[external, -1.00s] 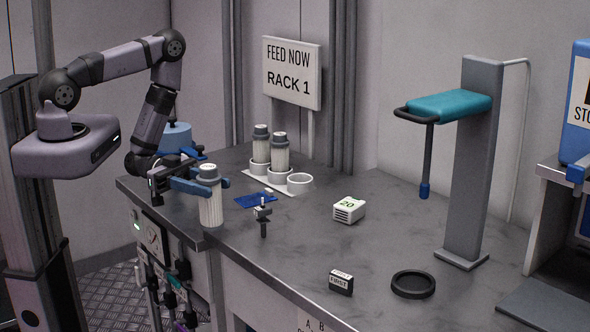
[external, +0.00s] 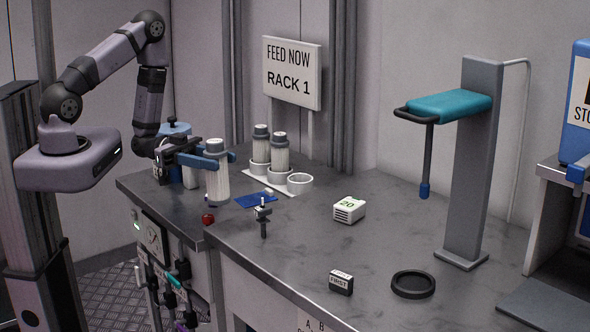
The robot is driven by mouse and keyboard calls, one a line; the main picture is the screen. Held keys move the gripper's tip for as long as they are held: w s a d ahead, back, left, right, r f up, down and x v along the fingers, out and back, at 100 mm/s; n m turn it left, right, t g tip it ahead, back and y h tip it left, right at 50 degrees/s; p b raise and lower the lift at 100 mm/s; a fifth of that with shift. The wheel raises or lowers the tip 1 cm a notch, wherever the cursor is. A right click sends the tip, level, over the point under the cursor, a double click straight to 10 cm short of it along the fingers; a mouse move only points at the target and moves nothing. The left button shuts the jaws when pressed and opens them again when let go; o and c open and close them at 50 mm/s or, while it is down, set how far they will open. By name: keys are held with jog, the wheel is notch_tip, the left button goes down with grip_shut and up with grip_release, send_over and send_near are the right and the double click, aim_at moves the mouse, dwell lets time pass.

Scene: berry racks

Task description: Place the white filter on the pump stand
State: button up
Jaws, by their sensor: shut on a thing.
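No part is labelled as the pump stand. A tall grey column (external: 474,170) with a teal arm (external: 448,106) and a hanging dark rod (external: 427,165) stands at the right.
A red knob (external: 208,218), blue pad (external: 255,200) and small dark post (external: 263,215) are near the held canister. A white box (external: 348,210), small dark block (external: 341,282) and black ring (external: 413,284) lie farther right. A sign (external: 291,73) reads RACK 1. Mid-bench is mostly clear.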

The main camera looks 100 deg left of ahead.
jog(key=a, duration=0.1)
jog(key=a+b, duration=0.1)
jog(key=s+a+r, duration=0.1)
jog(key=shift+a+y+b, duration=0.15)
jog(key=shift+y+b, duration=0.15)
jog(key=shift+b, duration=0.05)
jog(key=s+a+f+n+t+y+b, duration=0.1)
jog(key=s+a+f+n+y+b, duration=0.15)
jog(key=a, duration=0.35)
jog(key=s+a+f+n+t+y+b, duration=0.1)
jog(key=s+a+n+y+b, duration=0.1)
jog(key=s+a+y, duration=0.3)
jog(key=shift+h, duration=0.55)
jog(key=shift+w+a+f, duration=0.2)
jog(key=shift+w+f, duration=0.1)
jog(key=shift+f, duration=0.65)
jog(key=shift+w+a+f, duration=0.25)
jog(key=shift+f, duration=0.65)
jog(key=shift+w+a+f, duration=0.2)
jog(key=shift+w+f, duration=0.1)
jog(key=shift+f, duration=0.65)
jog(key=shift+f, duration=0.1)
jog(key=shift+f, duration=1.95)
jog(key=shift+f, duration=0.1)
jog(key=shift+f, duration=0.15)
jog(key=o, duration=1.2)
